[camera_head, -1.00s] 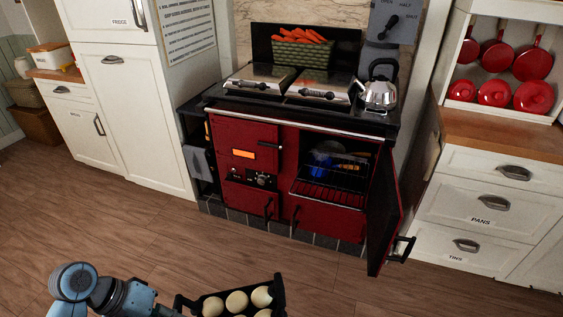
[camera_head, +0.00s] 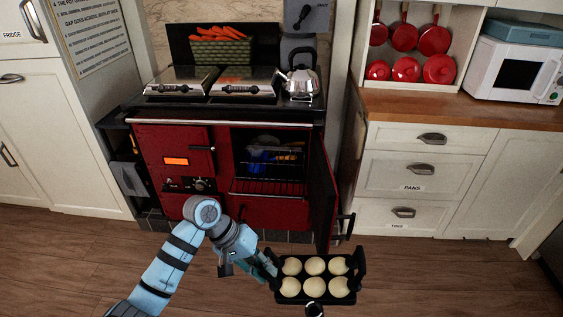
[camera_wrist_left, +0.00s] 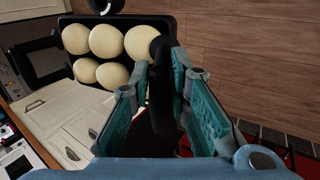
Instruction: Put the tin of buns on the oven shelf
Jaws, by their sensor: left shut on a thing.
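The black tin (camera_head: 356,292) holds several pale round buns (camera_head: 314,266) and looks roughly level. It is out in front of the cooker, low in the head view. My left gripper (camera_head: 270,268) is shut on the handle at the tin's left end. In the left wrist view the dark handle (camera_wrist_left: 160,95) lies between the fingers, with the buns (camera_wrist_left: 108,42) beyond. The red cooker's oven (camera_head: 268,140) is open, and a wire shelf (camera_head: 285,166) shows inside. Blue and dark items are in its upper part. My right gripper cannot be made out.
The oven door (camera_head: 324,195) stands open on the right side of the opening, its handle (camera_head: 346,228) sticking out. White drawers (camera_head: 410,180) stand to the right. A kettle (camera_head: 299,82) is on the cooker top. The wooden floor (camera_head: 440,275) at right is clear.

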